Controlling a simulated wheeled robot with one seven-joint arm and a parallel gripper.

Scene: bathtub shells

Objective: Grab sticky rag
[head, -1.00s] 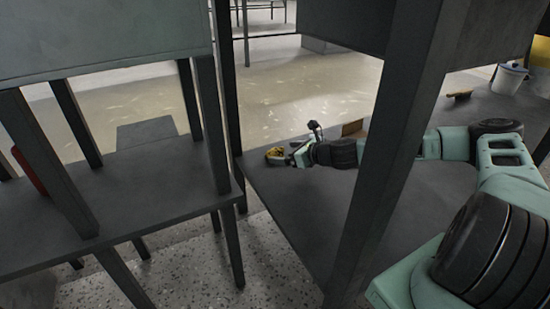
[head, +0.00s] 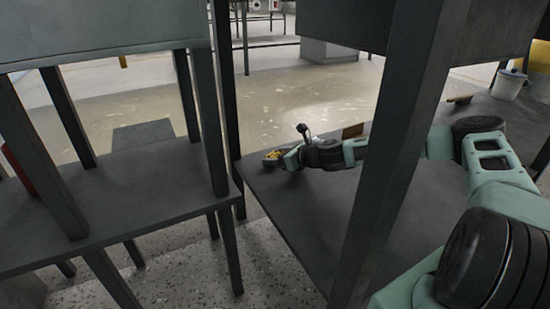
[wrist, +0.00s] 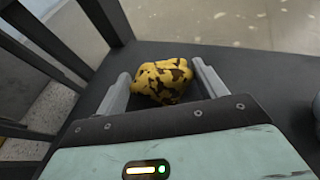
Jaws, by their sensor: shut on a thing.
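The sticky rag (wrist: 161,80) is a crumpled yellow cloth with dark brown blotches. In the wrist view it sits between the two grey fingers of my gripper (wrist: 163,84), which is shut on it. In the head view the rag (head: 272,155) shows small at the end of my gripper (head: 273,158), at the left edge of a dark shelf surface. The frames do not clearly show whether the rag is lifted or still touches the surface.
The dark shelf (head: 310,215) has upright posts, one thick post (head: 392,150) standing in front of my arm. Another dark rack (head: 110,205) stands to the left. Pale floor (head: 290,85) lies beyond.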

